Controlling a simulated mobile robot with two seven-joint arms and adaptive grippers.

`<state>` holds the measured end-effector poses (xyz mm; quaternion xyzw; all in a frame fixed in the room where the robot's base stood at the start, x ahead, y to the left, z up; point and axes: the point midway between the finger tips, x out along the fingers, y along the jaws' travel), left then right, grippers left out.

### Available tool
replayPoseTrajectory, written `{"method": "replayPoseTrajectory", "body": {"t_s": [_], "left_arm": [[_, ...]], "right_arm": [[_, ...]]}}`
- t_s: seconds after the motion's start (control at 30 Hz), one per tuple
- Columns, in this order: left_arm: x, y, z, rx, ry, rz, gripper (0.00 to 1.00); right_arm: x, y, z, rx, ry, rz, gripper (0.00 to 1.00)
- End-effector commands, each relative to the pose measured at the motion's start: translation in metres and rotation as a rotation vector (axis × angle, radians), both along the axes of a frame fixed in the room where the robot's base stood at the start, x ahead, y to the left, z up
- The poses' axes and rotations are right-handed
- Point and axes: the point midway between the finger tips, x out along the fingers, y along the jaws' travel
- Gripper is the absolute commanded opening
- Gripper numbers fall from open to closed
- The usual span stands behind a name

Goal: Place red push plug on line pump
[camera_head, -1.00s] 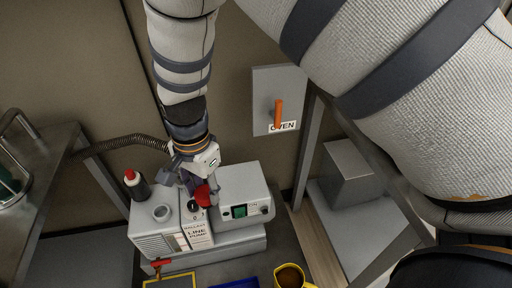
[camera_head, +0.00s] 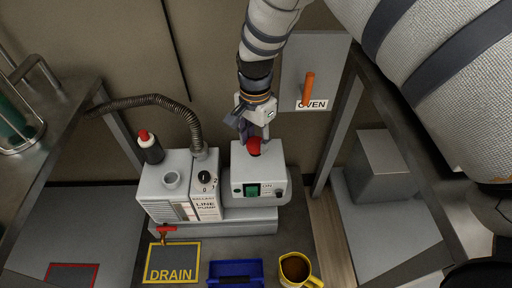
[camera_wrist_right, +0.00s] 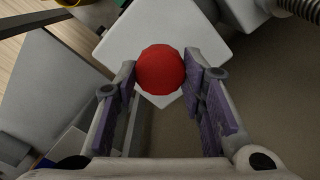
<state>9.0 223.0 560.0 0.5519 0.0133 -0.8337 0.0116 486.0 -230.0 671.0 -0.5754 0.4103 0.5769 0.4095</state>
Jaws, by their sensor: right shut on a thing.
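The red push plug (camera_head: 254,146) is held between the fingertips of my right gripper (camera_head: 252,132). It is over the back of the pump's right-hand block with the green switch; I cannot tell whether it touches. The right wrist view shows the plug's round red end (camera_wrist_right: 160,70) between the two purple-padded fingers, with the pale block behind it. The line pump (camera_head: 207,212) stands on the bench, its left block carrying a black knob, labels and an open round port (camera_head: 172,180). The plug's underside is hidden. My left gripper is out of view.
A ribbed hose (camera_head: 165,101) arches to the pump's back. A black bottle with a red cap (camera_head: 150,147) stands behind left. The DRAIN frame (camera_head: 172,262), blue tray (camera_head: 236,273) and yellow mug (camera_head: 296,270) lie in front. The OVEN panel (camera_head: 323,72) is behind right.

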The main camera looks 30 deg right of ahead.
Motion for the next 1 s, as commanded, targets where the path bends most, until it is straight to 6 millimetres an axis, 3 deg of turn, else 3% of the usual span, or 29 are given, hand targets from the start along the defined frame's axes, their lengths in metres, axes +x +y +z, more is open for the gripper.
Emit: {"method": "replayPoseTrajectory", "body": {"t_s": [0.17, 0.33, 0.67, 0.7, 0.77, 0.8, 1.0], "left_arm": [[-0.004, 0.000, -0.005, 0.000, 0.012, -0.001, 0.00], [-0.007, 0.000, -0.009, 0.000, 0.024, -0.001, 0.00], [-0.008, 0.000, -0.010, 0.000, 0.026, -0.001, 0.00], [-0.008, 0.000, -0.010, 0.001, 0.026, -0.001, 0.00], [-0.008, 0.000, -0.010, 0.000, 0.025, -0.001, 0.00], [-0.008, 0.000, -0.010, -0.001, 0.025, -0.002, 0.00], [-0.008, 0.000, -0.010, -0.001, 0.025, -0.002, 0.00]], "right_arm": [[0.008, -0.010, -0.017, 0.000, 0.000, 0.001, 0.11], [0.009, -0.011, -0.047, 0.000, 0.002, 0.002, 0.11], [0.010, -0.011, -0.050, 0.000, -0.002, 0.002, 0.11], [0.010, -0.011, -0.051, 0.000, -0.002, 0.002, 0.39], [0.010, -0.011, -0.050, 0.000, -0.002, 0.002, 0.53], [0.010, -0.011, -0.050, 0.000, -0.003, 0.002, 0.57], [0.010, -0.011, -0.050, 0.000, -0.003, 0.001, 0.57]]}}
